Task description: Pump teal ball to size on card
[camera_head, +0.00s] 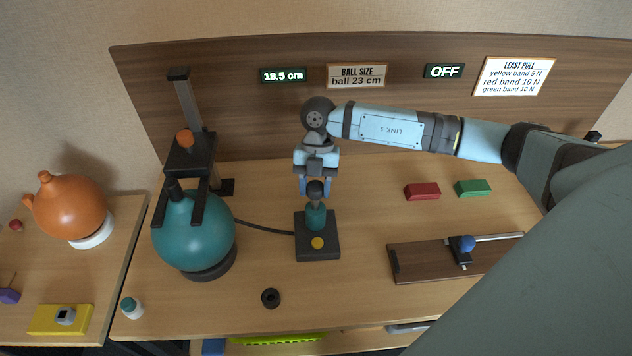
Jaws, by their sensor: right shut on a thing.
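The teal ball (193,238) sits on a dark round base on the left of the table, under a black stand (190,155) with an orange knob. A readout (284,75) on the back board shows 18.5 cm. The card (357,76) reads "BALL SIZE ball 23 cm". The pump (317,246) is a black block with a teal body and a yellow button, joined to the ball's side by a dark hose. My right gripper (315,190) points down over the pump and is shut on its dark top handle. The left gripper is not in view.
An OFF sign (444,71) and a pull card (514,76) hang on the board. Red (422,191) and green (472,188) blocks lie right of the pump, behind a wooden slide rig (430,265). A black ring (270,298) lies in front. An orange pot (70,207) stands on the left table.

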